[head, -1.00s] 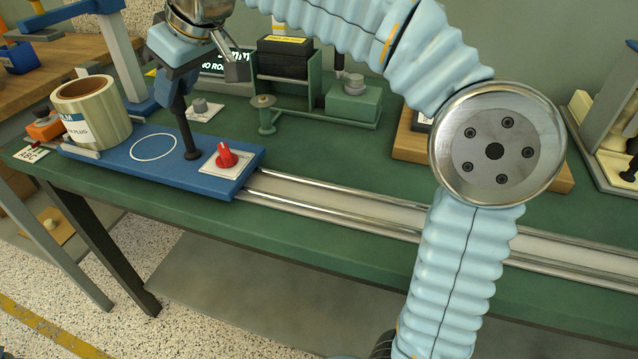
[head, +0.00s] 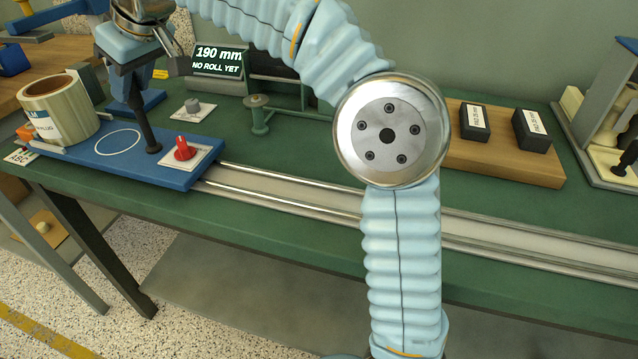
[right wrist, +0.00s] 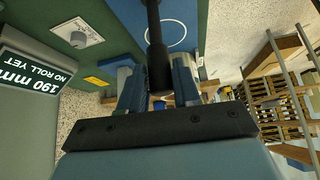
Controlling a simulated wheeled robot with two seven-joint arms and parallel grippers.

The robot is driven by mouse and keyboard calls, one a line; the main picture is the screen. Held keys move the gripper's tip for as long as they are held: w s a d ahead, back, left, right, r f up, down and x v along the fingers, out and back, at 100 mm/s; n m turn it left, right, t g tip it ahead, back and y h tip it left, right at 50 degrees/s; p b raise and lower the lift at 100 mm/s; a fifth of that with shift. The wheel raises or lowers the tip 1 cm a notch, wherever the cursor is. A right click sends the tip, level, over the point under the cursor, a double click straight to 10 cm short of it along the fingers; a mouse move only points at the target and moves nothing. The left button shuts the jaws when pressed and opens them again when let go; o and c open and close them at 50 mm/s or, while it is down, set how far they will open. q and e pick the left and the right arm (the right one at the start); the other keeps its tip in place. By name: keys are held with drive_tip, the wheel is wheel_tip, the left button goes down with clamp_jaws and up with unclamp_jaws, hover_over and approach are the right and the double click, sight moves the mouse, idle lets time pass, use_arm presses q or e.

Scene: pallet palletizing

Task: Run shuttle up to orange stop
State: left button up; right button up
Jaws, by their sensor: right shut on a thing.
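The blue shuttle plate (head: 105,172) sits on rails at the left of the green bench. It bears a white ring outline, a red knob (head: 183,150) and a black upright post (head: 148,125). My right gripper (head: 132,72) is shut on the post from above; the right wrist view also shows the post (right wrist: 157,62) between the jaws. A cream roll (head: 60,115) stands at the shuttle's left end. My left gripper is not in view.
The rails (head: 290,194) run clear to the right. A display (head: 219,62) reads 190 mm. A grey knob (head: 193,107) and a green spool stand (head: 258,113) are behind the shuttle. A wooden board (head: 500,160) holds two black blocks at right.

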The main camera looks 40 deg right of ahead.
drive_tip(key=o, duration=1)
drive_tip(key=shift+r, duration=3.5)
